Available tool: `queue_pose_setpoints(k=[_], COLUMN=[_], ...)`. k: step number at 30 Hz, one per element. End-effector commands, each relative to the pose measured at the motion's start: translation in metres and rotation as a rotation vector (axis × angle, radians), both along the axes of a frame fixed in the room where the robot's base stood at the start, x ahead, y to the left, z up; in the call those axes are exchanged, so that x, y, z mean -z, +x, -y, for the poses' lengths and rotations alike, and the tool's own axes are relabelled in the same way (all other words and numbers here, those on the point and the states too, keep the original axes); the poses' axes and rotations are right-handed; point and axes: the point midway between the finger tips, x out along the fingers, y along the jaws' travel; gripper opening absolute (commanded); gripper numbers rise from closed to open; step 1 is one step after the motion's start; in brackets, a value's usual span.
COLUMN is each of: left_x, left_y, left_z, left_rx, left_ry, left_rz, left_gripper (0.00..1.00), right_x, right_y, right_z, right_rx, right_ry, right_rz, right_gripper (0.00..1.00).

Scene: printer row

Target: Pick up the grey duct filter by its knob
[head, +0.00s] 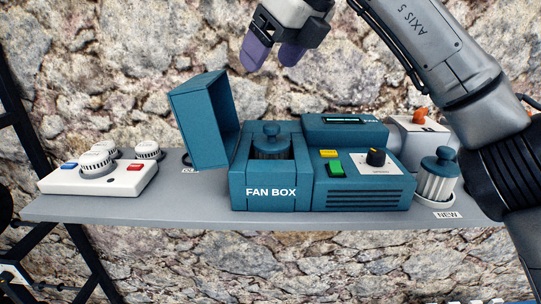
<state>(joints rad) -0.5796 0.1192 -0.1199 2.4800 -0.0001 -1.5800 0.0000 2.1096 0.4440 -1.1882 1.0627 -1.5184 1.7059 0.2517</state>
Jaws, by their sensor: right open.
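The teal fan box (270,194) stands on the shelf with its lid (203,120) swung open to the left. A dark grey duct filter (271,151) sits upright in the box's opening, its teal knob (271,130) on top. Its lower part is hidden inside the box. My right gripper (273,54) is open and empty, with purple fingertips apart, well above the box near the top edge of the head view. It touches nothing. My left gripper is not in view.
A pale filter (437,184) with a teal knob stands in a white dish by the NEW label (447,214). A control unit (362,190) with buttons and a dial adjoins the box. A white panel (120,180) with round caps stands at left. The OLD label is partly hidden behind the lid.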

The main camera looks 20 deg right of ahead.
Motion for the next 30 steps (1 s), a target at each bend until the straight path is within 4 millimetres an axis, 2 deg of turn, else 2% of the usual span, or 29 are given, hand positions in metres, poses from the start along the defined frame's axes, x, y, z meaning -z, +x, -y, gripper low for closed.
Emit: queue_pose_setpoints(k=[3, 9, 21, 25, 30], left_x=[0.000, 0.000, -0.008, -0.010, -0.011], left_y=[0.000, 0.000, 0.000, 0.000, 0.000], left_z=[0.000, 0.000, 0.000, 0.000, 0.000], left_rx=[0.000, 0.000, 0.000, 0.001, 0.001], left_ry=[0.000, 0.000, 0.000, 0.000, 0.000], left_rz=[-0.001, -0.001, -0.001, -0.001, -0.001], left_gripper=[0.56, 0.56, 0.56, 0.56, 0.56], right_x=[0.011, 0.022, 0.078, 0.091, 0.098], right_y=[-0.013, -0.024, -0.003, 0.002, 0.005], right_z=[0.014, 0.024, 0.015, 0.013, 0.012], right_rx=[0.036, 0.069, 0.082, 0.083, 0.082], right_ry=[-0.081, -0.142, -0.139, -0.138, -0.137], right_rz=[-0.102, -0.196, -0.204, -0.203, -0.200], right_gripper=[0.80, 0.80, 0.80, 0.80, 0.80])
